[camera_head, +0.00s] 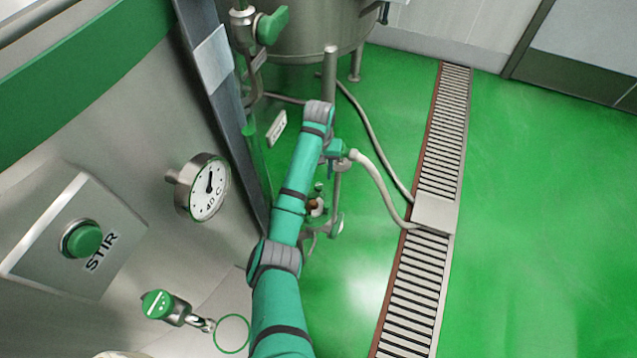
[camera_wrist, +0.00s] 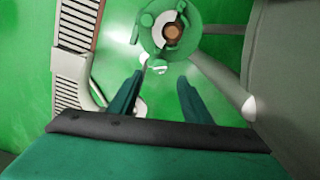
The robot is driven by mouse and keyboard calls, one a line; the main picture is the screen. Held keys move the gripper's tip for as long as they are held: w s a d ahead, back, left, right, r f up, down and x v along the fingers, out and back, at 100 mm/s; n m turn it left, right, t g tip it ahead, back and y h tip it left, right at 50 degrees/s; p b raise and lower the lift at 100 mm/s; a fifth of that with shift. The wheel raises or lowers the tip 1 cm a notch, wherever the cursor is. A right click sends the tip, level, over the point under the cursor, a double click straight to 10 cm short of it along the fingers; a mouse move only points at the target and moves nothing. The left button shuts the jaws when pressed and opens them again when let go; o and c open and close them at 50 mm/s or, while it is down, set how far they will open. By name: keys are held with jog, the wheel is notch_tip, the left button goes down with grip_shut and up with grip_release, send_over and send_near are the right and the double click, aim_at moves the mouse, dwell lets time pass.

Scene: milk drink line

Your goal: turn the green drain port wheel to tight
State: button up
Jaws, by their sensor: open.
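The green drain port wheel (camera_wrist: 149,37) is at the top of the wrist view. It is a round green rim with lobes, around a pale ring and a brown centre. My gripper (camera_wrist: 160,76) is open, with its two dark teal fingers apart and nothing between them. The fingertips lie just below the wheel in the wrist view and look clear of it.
A pale hose (camera_head: 378,183) runs to the floor drain grate (camera_head: 440,140). A steel tank (camera_head: 310,30) on legs stands at the back. At left are a dial gauge (camera_head: 208,188) and a green STIR button (camera_head: 82,240). Green floor is free at right.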

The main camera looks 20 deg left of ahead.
aim_at(319, 185)
notch_tip(319, 185, down, 7)
jog(key=shift+r, duration=0.1)
jog(key=shift+c, duration=0.2)
